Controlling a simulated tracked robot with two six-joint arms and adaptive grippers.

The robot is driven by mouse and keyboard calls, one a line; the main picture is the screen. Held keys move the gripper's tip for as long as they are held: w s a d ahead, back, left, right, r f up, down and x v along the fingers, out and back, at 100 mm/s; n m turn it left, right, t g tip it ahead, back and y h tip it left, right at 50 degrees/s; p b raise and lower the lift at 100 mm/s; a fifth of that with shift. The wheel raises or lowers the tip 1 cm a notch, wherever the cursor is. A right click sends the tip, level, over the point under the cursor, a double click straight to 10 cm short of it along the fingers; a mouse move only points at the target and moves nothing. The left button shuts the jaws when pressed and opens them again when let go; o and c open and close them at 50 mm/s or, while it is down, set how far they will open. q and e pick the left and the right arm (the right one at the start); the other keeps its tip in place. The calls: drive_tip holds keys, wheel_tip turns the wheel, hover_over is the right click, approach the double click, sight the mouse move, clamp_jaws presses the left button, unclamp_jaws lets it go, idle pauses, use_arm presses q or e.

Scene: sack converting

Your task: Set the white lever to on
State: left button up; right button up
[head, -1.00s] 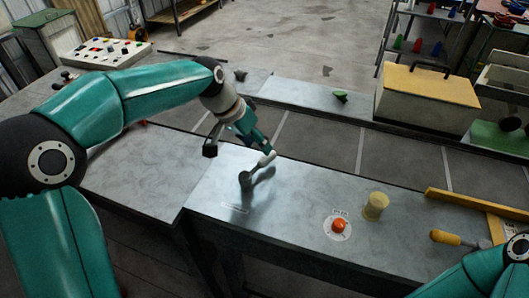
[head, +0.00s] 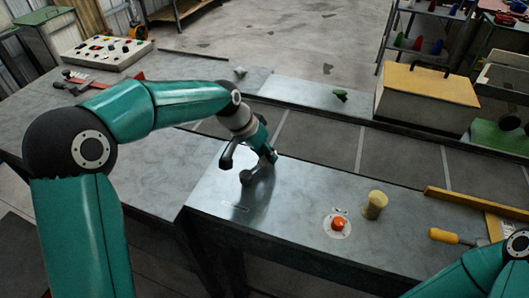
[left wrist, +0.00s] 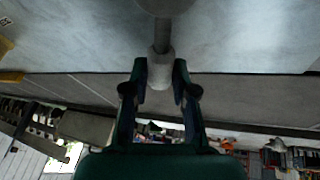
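The white lever (left wrist: 160,72) shows in the left wrist view as a pale grip on a grey rod, between my left gripper's fingertips. No clear gap shows on either side of the grip. In the head view the lever's dark round base (head: 246,177) stands on the metal table, and my left gripper (head: 270,160) hides most of its handle. The lever leans up and to the right from its base. A pale label (head: 234,207) lies on the table in front of it. My right gripper is out of view; only part of that arm shows at lower right.
A red button (head: 338,224) on a round white plate and a yellow cylinder (head: 375,204) stand right of the lever. A screwdriver with a yellow handle (head: 444,236) lies further right by a yellow bar. The tabletop around the lever is clear.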

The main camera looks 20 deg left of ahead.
use_arm(q)
clamp_jaws()
drive_tip(key=shift+a, duration=0.1)
